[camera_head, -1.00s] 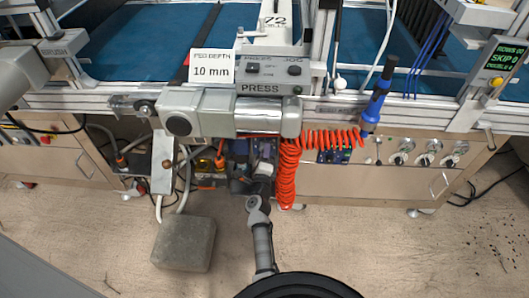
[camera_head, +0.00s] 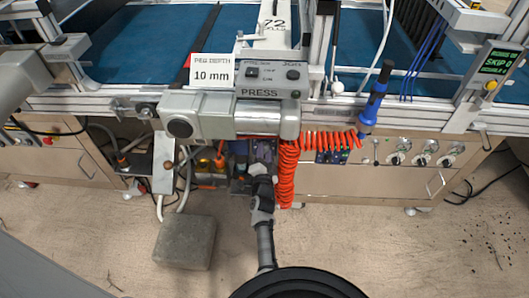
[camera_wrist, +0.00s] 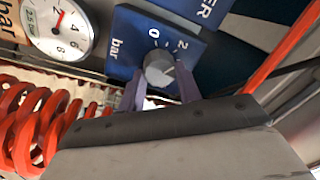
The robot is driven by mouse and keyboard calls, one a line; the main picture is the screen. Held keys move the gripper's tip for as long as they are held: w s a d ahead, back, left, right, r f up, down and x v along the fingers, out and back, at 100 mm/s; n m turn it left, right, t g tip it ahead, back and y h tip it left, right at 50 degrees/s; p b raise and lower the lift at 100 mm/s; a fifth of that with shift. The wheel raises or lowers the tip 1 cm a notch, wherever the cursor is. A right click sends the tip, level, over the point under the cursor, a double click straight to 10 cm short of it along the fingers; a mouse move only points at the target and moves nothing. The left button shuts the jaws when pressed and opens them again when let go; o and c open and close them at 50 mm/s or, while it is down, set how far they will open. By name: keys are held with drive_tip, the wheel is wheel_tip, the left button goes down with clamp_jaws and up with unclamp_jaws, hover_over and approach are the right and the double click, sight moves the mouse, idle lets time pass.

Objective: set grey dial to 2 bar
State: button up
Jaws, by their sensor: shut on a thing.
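In the wrist view the grey dial (camera_wrist: 159,70) sits on a blue plate (camera_wrist: 125,35) marked "bar", with the figures 0 and 2 readable around it. My gripper (camera_wrist: 160,88) has its two purple fingers on either side of the dial, shut on it. The dial's pointer mark is too blurred to read. A white gauge (camera_wrist: 58,28) stands left of the plate, with a red needle and figures 2 to 8.
A red coiled hose hangs close beside my gripper, on the left in the wrist view (camera_wrist: 40,120) and right of my arm in the head view (camera_head: 288,170). A grey block (camera_head: 185,242) lies on the floor. The press housing (camera_head: 230,115) overhangs the area.

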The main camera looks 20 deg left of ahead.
drive_tip(key=shift+r+n, duration=0.2)
drive_tip(key=shift+n, duration=0.4)
drive_tip(key=o, duration=1)
drive_tip(key=shift+f, duration=0.1)
drive_tip(key=shift+s+f, duration=0.1)
drive_tip(key=shift+s, duration=0.05)
